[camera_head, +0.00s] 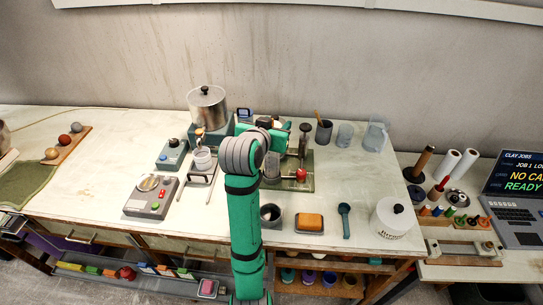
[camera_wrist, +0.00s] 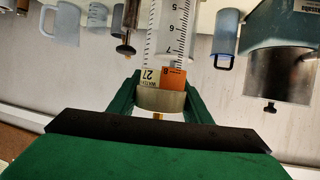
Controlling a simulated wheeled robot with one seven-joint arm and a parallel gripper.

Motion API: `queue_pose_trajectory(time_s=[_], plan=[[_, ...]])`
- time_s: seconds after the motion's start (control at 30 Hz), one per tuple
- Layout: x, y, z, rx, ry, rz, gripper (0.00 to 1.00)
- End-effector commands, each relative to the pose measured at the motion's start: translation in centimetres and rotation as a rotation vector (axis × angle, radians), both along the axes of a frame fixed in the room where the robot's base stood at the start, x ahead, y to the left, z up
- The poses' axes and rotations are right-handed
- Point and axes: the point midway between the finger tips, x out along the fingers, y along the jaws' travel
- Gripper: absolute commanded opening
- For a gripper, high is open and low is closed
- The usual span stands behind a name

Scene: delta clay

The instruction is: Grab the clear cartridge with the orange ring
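In the wrist view, a clear cartridge (camera_wrist: 172,38) with printed scale marks lies between the two green fingers of my gripper (camera_wrist: 163,85). It has a pale label and an orange patch (camera_wrist: 173,78) near a beige collar (camera_wrist: 161,100). The fingers stand close on both sides of the collar. Whether they press on it or leave a small gap cannot be told.
A metal pot (camera_head: 207,105) stands behind left, and a scale (camera_head: 151,196) at the front left. Cups and a jug (camera_head: 375,136) stand behind. The right tabletop has free room.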

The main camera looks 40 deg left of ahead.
Motion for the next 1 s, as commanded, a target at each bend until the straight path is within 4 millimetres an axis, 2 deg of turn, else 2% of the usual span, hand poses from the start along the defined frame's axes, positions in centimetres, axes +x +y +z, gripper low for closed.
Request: queue_pose_trajectory(time_s=[0.03, 0.1, 0.17, 0.47, 0.67, 0.87, 1.0], plan=[[0.0, 0.0, 0.0, 0.000, 0.000, 0.000, 0.29], [0.0, 0.0, 0.0, 0.000, 0.000, 0.001, 0.13], [0.0, 0.0, 0.0, 0.000, 0.000, 0.001, 0.00], [0.0, -0.1, 0.2, 0.001, -0.002, -0.001, 0.00], [0.1, -0.1, 1.5, 0.002, -0.002, -0.003, 0.00], [0.1, -0.1, 4.5, 0.004, -0.006, -0.003, 0.00], [0.3, -0.4, 7.6, 0.005, -0.007, -0.007, 0.00]])
